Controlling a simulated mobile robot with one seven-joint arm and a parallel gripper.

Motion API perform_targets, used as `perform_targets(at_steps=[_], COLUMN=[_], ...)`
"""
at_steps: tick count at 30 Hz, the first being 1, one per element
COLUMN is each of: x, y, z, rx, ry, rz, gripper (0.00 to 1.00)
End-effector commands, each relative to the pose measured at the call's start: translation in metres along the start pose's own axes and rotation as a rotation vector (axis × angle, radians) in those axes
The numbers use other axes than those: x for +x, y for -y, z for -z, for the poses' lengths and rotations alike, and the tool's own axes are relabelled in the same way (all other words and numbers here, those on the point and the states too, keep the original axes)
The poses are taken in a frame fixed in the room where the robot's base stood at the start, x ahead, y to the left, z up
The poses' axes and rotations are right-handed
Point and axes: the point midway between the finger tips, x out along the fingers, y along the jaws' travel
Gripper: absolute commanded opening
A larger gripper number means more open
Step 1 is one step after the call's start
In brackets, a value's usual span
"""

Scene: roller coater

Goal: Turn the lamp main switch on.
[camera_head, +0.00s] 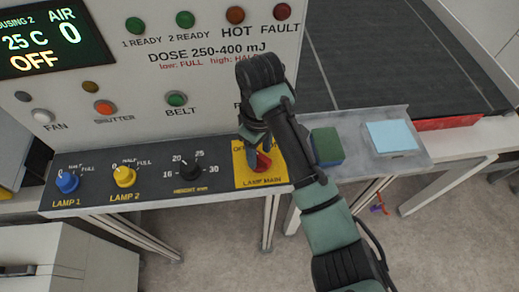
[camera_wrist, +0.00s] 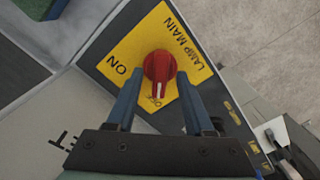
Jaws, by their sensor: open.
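The lamp main switch is a red rotary knob (camera_head: 262,162) on a yellow plate (camera_head: 247,180) at the right end of the dark control panel. In the wrist view the red knob (camera_wrist: 160,67) sits on the yellow plate (camera_wrist: 138,42) marked ON, OFF and LAMP MAIN. The white line on the knob points toward the OFF mark, away from ON. My gripper (camera_wrist: 159,76) is open, one finger on each side of the knob, with visible gaps. In the head view my gripper (camera_head: 258,148) is over the plate and hides part of it.
Blue lamp 1 knob (camera_head: 67,182), yellow lamp 2 knob (camera_head: 124,176) and black height knob (camera_head: 190,168) stand left of the plate. A green and blue block (camera_head: 327,146) and light blue sheet (camera_head: 391,135) lie on the shelf at right. The display (camera_head: 48,38) reads OFF.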

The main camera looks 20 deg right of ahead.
Motion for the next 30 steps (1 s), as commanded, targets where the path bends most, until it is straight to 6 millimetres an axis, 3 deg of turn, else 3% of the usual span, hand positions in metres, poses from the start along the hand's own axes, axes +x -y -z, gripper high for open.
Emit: perform_targets(at_steps=[3,9,12,30], x=[0.0,-0.0002,-0.0002,-0.0033], y=[0.0,0.0,0.0,0.0011], z=[-0.0001,-0.0001,0.0,0.0004], rx=[0.0,0.0,0.0,0.106], ry=[0.0,0.0,0.0,0.001], rz=[0.0,0.0,0.0,0.003], gripper=[0.49,0.13,0.0,0.0])
